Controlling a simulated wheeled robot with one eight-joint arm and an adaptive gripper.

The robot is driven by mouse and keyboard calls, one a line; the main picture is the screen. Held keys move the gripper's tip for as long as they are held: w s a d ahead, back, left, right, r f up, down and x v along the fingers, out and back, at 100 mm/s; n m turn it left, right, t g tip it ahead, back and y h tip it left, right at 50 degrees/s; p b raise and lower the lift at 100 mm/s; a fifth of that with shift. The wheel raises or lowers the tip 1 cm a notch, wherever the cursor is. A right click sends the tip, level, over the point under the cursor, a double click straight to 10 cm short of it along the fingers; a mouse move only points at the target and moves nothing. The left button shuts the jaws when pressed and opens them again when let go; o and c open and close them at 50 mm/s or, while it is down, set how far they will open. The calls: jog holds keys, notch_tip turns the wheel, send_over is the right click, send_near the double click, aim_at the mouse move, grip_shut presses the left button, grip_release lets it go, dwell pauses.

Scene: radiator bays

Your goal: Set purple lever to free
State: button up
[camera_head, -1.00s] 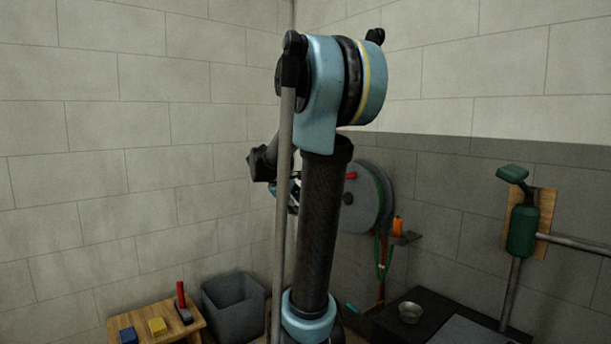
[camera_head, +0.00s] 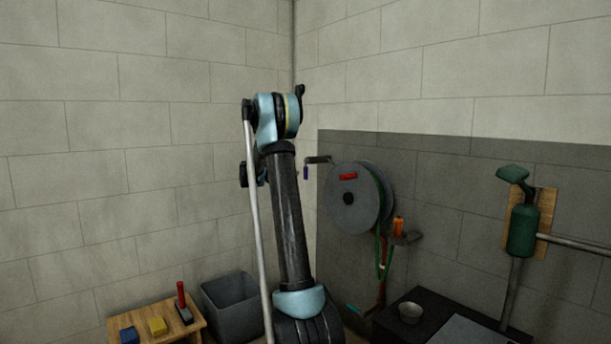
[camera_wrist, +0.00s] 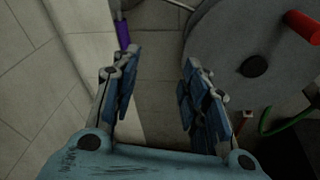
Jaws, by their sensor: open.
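The purple lever (camera_head: 306,173) hangs down at the end of a dark grey bar on the wall, left of a big grey reel. It also shows in the wrist view (camera_wrist: 122,35), at the top, just beyond my left fingertip and pointing down the picture. My gripper (camera_wrist: 161,62) is open, with nothing between its blue-padded fingers. The lever is to the left of the gap between the fingers, and I cannot tell whether the finger touches it. In the head view my arm hides most of the gripper.
The grey reel (camera_head: 348,212) with a red handle (camera_head: 348,177) and green hose fills the wrist view's right side. An orange object (camera_head: 398,227) sits on a small shelf. A grey bin (camera_head: 232,306) and a wooden stool (camera_head: 150,318) stand at lower left; a green pump (camera_head: 522,230) is right.

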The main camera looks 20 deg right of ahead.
aim_at(306, 170)
jog(key=w+f+n+t+h, duration=0.1)
jog(key=w+f+n, duration=0.25)
jog(key=w, duration=0.55)
jog(key=x, duration=0.5)
jog(key=r+x, duration=0.1)
jog(key=x, duration=0.5)
jog(key=r+x, duration=0.1)
jog(key=x, duration=0.5)
jog(key=shift+d, duration=0.1)
jog(key=shift+c, duration=0.6)
jog(key=shift+w, duration=0.1)
grip_shut()
